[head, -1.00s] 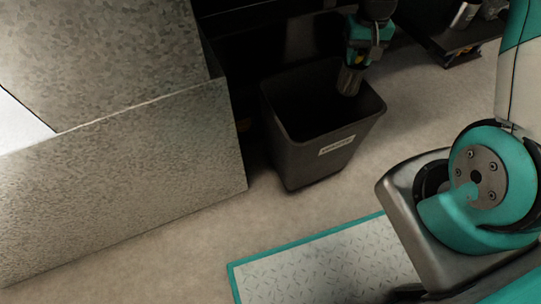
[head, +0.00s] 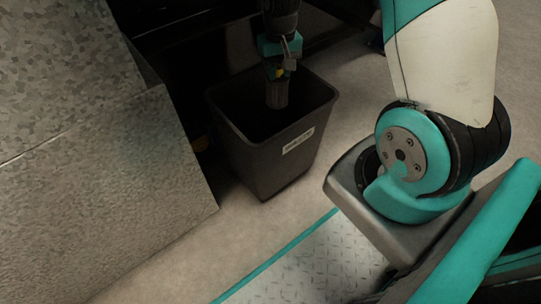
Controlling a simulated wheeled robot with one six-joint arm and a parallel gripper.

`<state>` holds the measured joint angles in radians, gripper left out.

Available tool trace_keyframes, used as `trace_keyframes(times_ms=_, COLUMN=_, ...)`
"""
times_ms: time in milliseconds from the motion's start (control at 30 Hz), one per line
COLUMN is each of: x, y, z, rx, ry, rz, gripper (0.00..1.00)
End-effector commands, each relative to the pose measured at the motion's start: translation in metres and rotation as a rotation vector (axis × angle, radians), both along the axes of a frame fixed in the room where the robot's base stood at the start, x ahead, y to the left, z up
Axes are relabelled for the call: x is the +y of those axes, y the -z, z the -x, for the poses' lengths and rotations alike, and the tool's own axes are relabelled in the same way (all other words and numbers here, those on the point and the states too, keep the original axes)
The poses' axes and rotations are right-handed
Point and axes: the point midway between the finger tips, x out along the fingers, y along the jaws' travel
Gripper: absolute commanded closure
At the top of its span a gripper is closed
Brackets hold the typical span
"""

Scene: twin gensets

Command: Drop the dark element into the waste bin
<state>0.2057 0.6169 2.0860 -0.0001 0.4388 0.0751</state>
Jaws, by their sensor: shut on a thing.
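The waste bin (head: 258,160) is a dark, open-topped, tapered bin with a pale label on its front, standing upright on the floor. My gripper (head: 276,76) points down over the bin's opening. It is shut on the dark element (head: 277,94), a ribbed dark grey cylinder that hangs upright below the jaws. The element's lower end overlaps the bin's dark mouth; I cannot tell exactly how deep it sits. The bin's inside is too dark to make out.
A speckled grey metal panel (head: 100,190) stands close to the bin on the left. Dark framework lies behind the bin. A tread plate with a teal edge (head: 290,256) lies in front. Bare floor (head: 340,105) is free to the right of the bin.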

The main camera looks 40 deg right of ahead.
Motion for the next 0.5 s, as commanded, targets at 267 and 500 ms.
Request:
trace_keyframes(times_ms=267, x=0.0002, y=-0.0013, z=-0.0003, rx=-0.001, ry=0.000, rz=0.000, gripper=0.47)
trace_keyframes(times_ms=500, x=0.0004, y=-0.0010, z=0.0000, rx=0.000, ry=-0.001, rz=0.000, gripper=0.40)
